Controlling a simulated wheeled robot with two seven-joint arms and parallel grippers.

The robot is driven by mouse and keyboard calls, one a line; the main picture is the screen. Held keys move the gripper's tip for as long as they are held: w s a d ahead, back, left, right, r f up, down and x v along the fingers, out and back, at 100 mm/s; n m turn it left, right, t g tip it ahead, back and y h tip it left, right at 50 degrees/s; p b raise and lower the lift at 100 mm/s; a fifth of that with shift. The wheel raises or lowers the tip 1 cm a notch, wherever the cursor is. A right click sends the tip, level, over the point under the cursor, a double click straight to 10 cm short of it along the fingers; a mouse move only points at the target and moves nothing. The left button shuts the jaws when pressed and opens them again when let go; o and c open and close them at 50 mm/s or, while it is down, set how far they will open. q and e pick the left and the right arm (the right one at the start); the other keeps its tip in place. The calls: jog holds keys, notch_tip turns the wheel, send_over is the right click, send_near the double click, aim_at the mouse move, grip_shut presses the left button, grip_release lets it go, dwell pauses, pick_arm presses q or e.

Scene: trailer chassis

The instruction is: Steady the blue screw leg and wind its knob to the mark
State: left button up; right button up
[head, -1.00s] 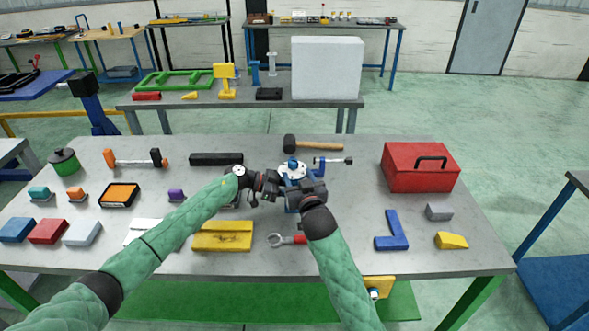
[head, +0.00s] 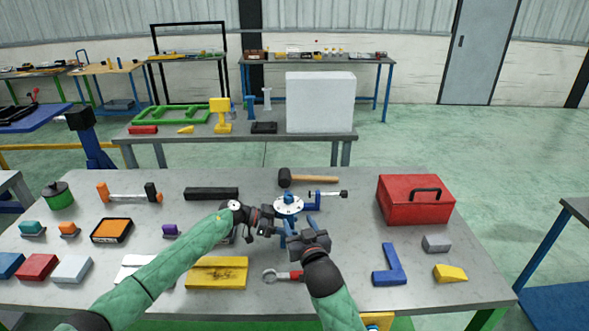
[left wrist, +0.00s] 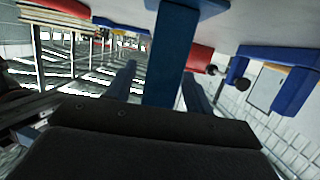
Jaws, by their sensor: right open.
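The blue screw leg (head: 288,205) stands upright on the grey table, with a white round disc and a blue knob (head: 288,198) on top. Its lower part is mostly hidden by my grippers. My left gripper (head: 270,222) reaches it from the left. In the left wrist view a blue post (left wrist: 170,55) stands between my two fingers, close to the right finger, with a gap at the left one. My right gripper (head: 298,230) is open, just in front of the disc and lower, apart from the knob. The mark cannot be made out.
A mallet (head: 284,178) lies behind the leg, beside a small blue clamp-like part (head: 314,200). A red-handled wrench (head: 272,276) lies in front. A red toolbox (head: 415,205) and blue angle piece (head: 388,268) are at right, a yellow box (head: 217,275) at front left.

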pick_arm(q)
jog(key=shift+o, duration=1)
jog(key=shift+a+r, duration=0.1)
jog(key=shift+p+v, duration=0.65)
jog(key=shift+v, duration=0.6)
jog(key=p+v, duration=0.1)
jog(key=v, duration=0.4)
jog(key=shift+a+p, duration=0.15)
jog(key=shift+p, duration=0.15)
jog(key=o, duration=0.6)
jog(key=shift+c, duration=0.2)
